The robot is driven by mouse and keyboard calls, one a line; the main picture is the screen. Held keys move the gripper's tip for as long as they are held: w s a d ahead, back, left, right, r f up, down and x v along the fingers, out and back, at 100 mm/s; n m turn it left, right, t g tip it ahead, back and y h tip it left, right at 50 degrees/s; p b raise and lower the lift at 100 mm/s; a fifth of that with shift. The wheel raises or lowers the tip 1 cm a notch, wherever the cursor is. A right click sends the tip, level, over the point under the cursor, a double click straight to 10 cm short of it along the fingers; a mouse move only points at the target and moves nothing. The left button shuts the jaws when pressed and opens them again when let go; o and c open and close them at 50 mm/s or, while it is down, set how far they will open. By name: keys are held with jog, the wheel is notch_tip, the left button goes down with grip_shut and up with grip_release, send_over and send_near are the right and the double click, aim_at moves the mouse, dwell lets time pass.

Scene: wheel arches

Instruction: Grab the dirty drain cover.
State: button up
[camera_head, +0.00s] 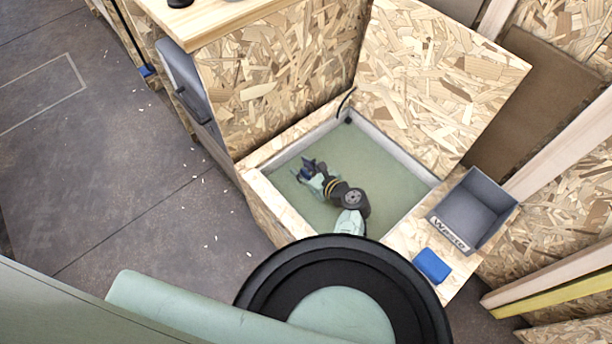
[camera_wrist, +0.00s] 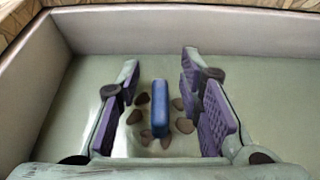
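In the wrist view, a blue upright block (camera_wrist: 160,108) stands on the pale green floor of the basin, ringed by several brown spots. It appears to be the handle of the dirty drain cover (camera_wrist: 146,140), whose outline is hard to make out against the floor. My gripper (camera_wrist: 160,85) is open, with one purple-padded finger on each side of the blue block and a gap on both sides. In the head view, my gripper (camera_head: 307,170) is low inside the open basin (camera_head: 400,166), towards its left side. The cover cannot be made out there.
A grey bin labelled "Waste" (camera_head: 474,208) stands on the ledge right of the basin, with a blue block (camera_head: 432,265) in front of it. A raised chipboard lid (camera_head: 440,80) stands behind. The basin's walls surround my gripper.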

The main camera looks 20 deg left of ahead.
grip_shut()
dwell(0.5)
